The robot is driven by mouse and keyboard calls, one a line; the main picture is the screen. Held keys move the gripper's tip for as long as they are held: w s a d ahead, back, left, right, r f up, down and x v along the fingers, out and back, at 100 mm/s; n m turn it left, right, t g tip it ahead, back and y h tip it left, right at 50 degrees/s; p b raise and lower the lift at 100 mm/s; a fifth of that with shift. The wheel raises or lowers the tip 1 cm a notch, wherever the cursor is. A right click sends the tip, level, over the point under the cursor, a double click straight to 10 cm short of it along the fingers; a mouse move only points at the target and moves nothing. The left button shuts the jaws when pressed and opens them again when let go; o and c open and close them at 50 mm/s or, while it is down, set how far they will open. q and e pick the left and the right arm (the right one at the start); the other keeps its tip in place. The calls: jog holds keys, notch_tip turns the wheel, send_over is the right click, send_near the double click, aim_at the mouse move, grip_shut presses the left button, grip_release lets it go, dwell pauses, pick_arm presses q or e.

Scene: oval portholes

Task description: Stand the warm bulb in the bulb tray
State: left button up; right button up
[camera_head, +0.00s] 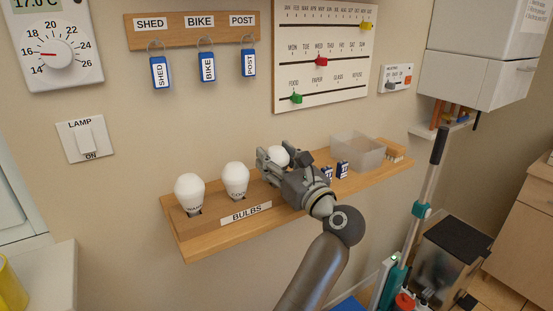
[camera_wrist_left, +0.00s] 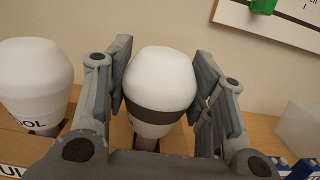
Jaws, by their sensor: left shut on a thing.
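The wooden bulb tray (camera_head: 215,222), labelled BULBS, sits on the wall shelf. Two white bulbs stand upright in it: a left one (camera_head: 190,190) whose lettering is too small to read surely, and the COOL bulb (camera_head: 235,178), also in the left wrist view (camera_wrist_left: 35,80). My left gripper (camera_head: 275,160) is shut on a third white bulb (camera_wrist_left: 160,80) with a dark grey band, at the tray's right part. Its fingers are on both sides of it, and it is upright. My right gripper is not in view.
Right of my gripper, small blue-and-white batteries (camera_head: 342,169), a translucent bin (camera_head: 358,152) and a wooden block (camera_head: 390,150) are on the shelf (camera_head: 190,248). Key tags (camera_head: 207,67) and a calendar board (camera_head: 325,55) hang above. A broom-like handle (camera_head: 430,175) stands right.

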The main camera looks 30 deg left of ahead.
pick_arm(q)
jog(key=shift+f+b, duration=0.45)
jog(key=shift+f, duration=0.05)
jog(key=o, duration=1.1)
jog(key=shift+r, duration=0.15)
notch_tip(320, 180, up, 10)
jog(key=shift+f, duration=0.1)
